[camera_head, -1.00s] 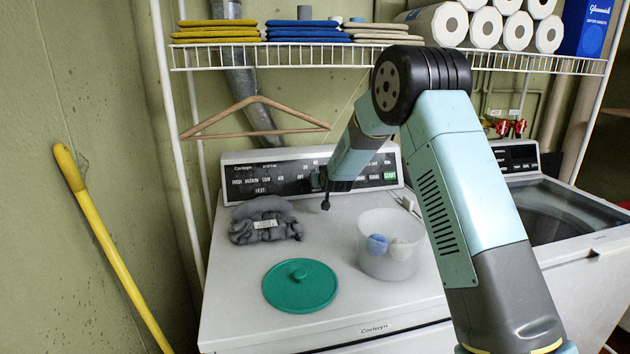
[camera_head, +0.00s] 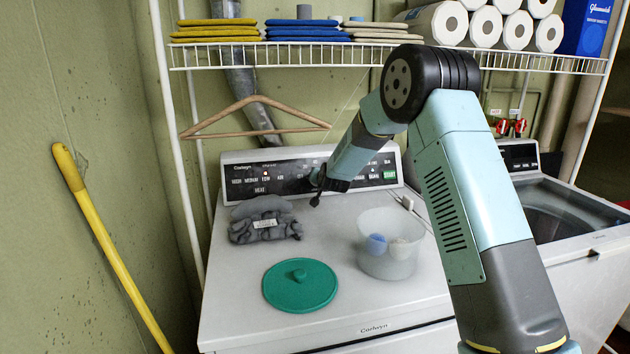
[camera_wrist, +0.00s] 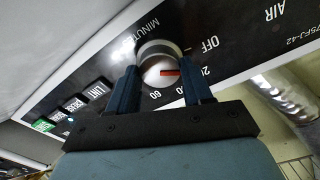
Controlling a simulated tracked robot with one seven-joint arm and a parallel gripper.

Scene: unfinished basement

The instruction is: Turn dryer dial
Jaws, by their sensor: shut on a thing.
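The dryer dial (camera_wrist: 158,62) is a round silver knob with a red pointer mark, on the black control panel (camera_wrist: 255,45). In the wrist view, my gripper (camera_wrist: 161,80) has one finger on each side of the knob and is shut on it. The red mark points to the right of that picture, between the OFF and 20 marks. MINUTES and 60 are also printed around the dial. In the head view, my gripper (camera_head: 318,182) is at the middle of the dryer panel (camera_head: 245,178), and my arm hides the dial.
A wire shelf (camera_head: 290,58) and wooden hanger (camera_head: 250,115) are above. An open washer (camera_head: 560,210) stands right.

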